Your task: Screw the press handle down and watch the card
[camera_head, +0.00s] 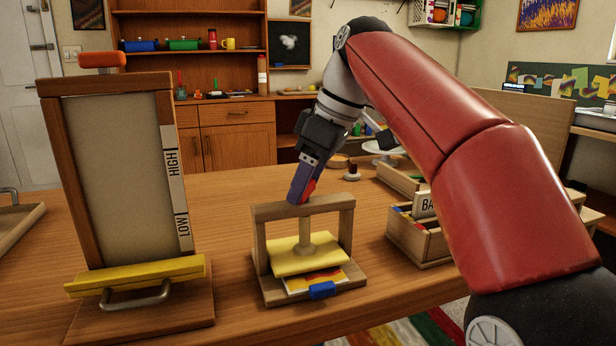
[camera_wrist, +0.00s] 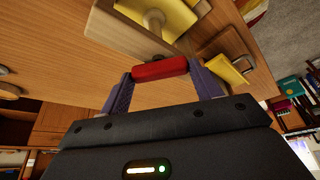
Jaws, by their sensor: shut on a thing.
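The wooden press (camera_head: 262,212) stands on the table in the middle of the head view. Its yellow plate (camera_head: 294,262) hangs on a wooden screw (camera_head: 305,234) below the top beam. A colourful card (camera_head: 318,278) lies under the plate, its front part showing beside a blue tab (camera_head: 322,290). I cannot tell whether plate and card touch. My gripper (camera_head: 301,195) is above the beam, shut on the red press handle (camera_head: 309,189). In the wrist view the handle (camera_wrist: 160,68) lies crosswise between both purple fingers.
A tall wooden frame (camera_head: 54,170) with a HIGH/LOW scale (camera_head: 176,185) and a yellow bar (camera_head: 135,276) stands at left. A divided wooden box (camera_head: 432,250) stands right of the press. Bare table (camera_head: 232,190) lies between frame and press.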

